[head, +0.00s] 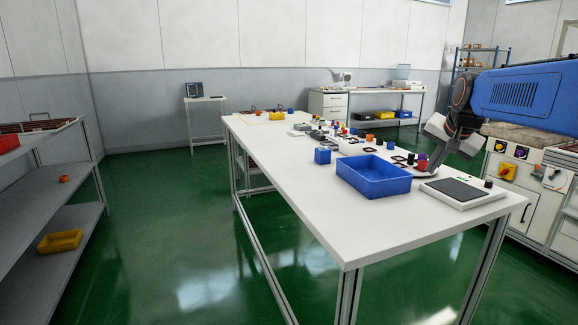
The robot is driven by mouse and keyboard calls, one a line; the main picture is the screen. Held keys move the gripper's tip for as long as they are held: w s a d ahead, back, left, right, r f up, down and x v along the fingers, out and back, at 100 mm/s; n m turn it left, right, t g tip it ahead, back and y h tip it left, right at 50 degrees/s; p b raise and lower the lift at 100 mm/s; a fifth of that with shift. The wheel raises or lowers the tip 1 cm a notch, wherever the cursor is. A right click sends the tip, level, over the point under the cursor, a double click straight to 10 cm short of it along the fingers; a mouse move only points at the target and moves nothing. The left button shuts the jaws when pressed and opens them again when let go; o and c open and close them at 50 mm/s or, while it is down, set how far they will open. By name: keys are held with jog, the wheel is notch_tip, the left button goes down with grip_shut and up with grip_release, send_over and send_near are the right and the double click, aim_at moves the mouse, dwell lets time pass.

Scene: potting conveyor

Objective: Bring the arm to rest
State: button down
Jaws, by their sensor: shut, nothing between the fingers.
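My arm enters from the right edge with its blue link above the right end of the white table (290,160). My gripper (437,158) points down over the table's far right edge, behind the scale and the blue bin. It is shut, and no held thing shows in it. Its fingertips are small and partly lost among the small parts behind them. A red and purple piece (422,162) stands close by the fingertips on a round pale plate; I cannot tell whether they touch.
A grey shelf (60,195) stands left, and a machine cabinet (513,185) right.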

jog(key=s+a+f+n, duration=0.1)
jog(key=s+a+f, duration=0.1)
jog(key=s, duration=0.4)
jog(key=s+a+f+n, duration=0.2)
jog(key=s+a+f, duration=0.1)
jog(key=s, duration=0.2)
jog(key=s+a+f+n, duration=0.1)
jog(key=s+a+f, duration=0.2)
jog(key=s, duration=0.3)
jog(key=shift+s+n+g+y, duration=0.3)
jog(key=shift+s+g, duration=0.05)
jog(key=shift+g, duration=0.05)
jog(key=s+a+f+n+g, duration=0.1)
jog(key=s+a+f+n, duration=0.2)
jog(key=s+f, duration=1)
jog(key=s+n, duration=0.1)
jog(key=s, duration=0.3)
jog(key=shift+f+g, duration=0.2)
jog(key=shift+g, duration=0.1)
